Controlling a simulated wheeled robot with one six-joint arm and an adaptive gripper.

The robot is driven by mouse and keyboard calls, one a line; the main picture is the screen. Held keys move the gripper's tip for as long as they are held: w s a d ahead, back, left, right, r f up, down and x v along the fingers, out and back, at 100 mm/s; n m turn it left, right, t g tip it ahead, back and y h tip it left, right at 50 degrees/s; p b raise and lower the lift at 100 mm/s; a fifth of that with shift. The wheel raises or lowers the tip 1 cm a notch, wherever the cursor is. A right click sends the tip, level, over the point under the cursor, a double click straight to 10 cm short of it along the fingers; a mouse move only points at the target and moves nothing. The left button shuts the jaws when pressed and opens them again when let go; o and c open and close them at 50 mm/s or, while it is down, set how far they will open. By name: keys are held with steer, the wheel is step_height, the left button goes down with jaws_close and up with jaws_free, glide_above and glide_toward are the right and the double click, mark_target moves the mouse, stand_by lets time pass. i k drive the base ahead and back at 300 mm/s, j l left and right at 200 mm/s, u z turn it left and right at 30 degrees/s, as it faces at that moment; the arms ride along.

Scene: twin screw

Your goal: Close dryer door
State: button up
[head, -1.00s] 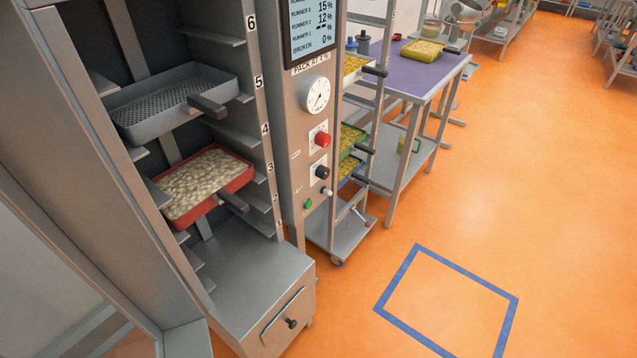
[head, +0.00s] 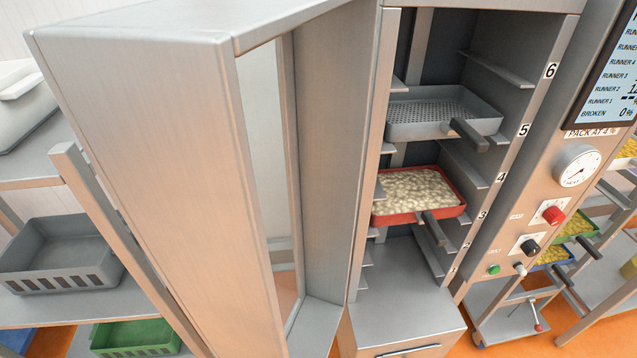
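The dryer door (head: 165,180) is a big metal-framed door with a glass pane, standing wide open at the left of the dryer cabinet in the head view. The dryer (head: 440,50) has numbered runners inside. A grey perforated tray (head: 440,112) sits near runner 5. A red tray (head: 418,193) of pale pieces sits near runner 3. Both trays have dark handles toward the opening. My gripper is not in view. The door's handle cannot be made out.
A control panel (head: 545,215) with dial, knobs and screen is right of the opening. A wheeled rack (head: 510,310) with trays stands beyond it.

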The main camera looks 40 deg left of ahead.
mark_target(149, 92)
steer(key=j+u, duration=0.15)
steer(key=u, duration=0.2)
steer(key=j+u, duration=0.2)
steer(key=u, duration=0.2)
steer(key=j+u, duration=0.15)
steer(key=u, duration=0.2)
